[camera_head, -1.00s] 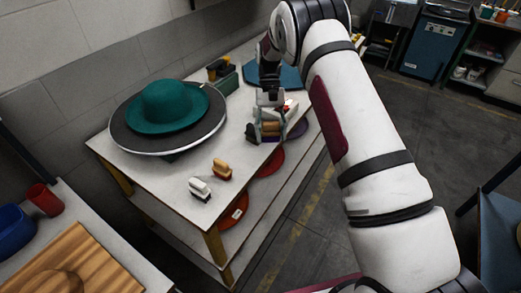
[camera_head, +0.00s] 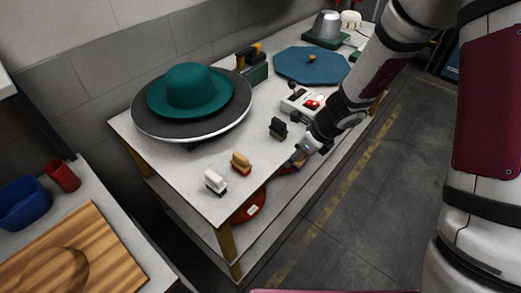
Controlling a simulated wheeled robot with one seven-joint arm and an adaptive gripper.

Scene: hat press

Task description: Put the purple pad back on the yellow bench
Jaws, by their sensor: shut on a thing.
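The yellow bench (camera_head: 180,170) has a pale top and yellow legs, and runs from the centre front toward the back right. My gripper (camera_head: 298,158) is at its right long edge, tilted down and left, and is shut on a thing. I take this to be the purple pad, but the fingers mostly hide it and I cannot make out its shape. A black pad (camera_head: 278,129), an orange-brown pad (camera_head: 241,164) and a white pad (camera_head: 215,182) stand in a row on the top, left of my gripper.
A teal hat (camera_head: 188,90) sits on a dark round plate (camera_head: 150,122) on the bench. A blue octagonal board (camera_head: 300,66) and a white box with a red button (camera_head: 302,101) are farther back. A red disc (camera_head: 249,207) lies on the lower shelf. Bare top lies around the pads.

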